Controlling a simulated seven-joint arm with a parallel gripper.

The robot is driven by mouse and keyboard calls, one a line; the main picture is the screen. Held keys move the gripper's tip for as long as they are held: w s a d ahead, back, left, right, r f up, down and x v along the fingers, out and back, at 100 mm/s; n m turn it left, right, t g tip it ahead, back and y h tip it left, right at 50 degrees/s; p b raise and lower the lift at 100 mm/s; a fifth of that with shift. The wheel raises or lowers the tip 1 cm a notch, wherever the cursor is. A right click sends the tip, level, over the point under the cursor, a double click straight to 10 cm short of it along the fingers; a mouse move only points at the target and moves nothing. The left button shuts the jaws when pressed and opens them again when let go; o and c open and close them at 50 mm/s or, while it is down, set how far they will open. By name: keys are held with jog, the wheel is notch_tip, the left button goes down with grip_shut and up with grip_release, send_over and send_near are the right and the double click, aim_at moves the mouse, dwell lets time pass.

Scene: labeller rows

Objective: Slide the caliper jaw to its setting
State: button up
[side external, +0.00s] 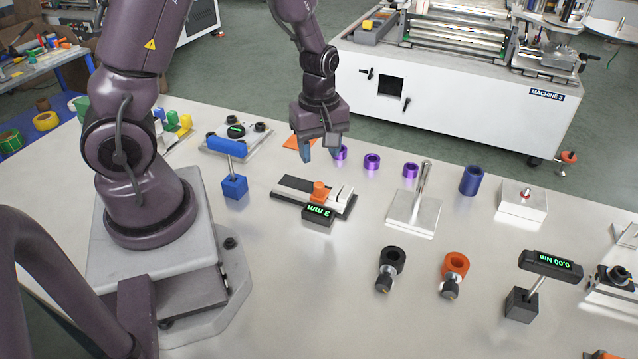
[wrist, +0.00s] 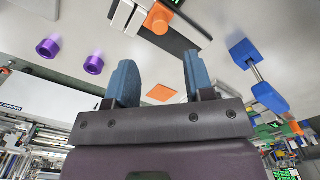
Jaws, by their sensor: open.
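The caliper is a dark and silver bar (side external: 293,187) lying on the table, with an orange sliding jaw (side external: 320,191) and a black display (side external: 318,212) reading 3 mm in green. A light fixed block stands on the bar to the right of the jaw. In the wrist view the orange jaw (wrist: 159,18) is at the top, beyond the fingertips. My gripper (side external: 320,152) is open and empty, fingers pointing down, above and behind the caliper. Its two blue fingers (wrist: 157,72) show apart in the wrist view and touch nothing.
A blue T-shaped tool (side external: 234,187) stands left of the caliper, and a silver lever stand (side external: 412,212) stands right. Purple rings (side external: 372,161) and a flat orange square (wrist: 161,93) lie behind. Black (side external: 390,262) and orange (side external: 455,265) ring tools lie in front. The table before the caliper is clear.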

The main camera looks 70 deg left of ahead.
aim_at(318, 184)
notch_tip(318, 184, down, 9)
jog(key=shift+f, duration=0.1)
dwell(0.3)
grip_shut()
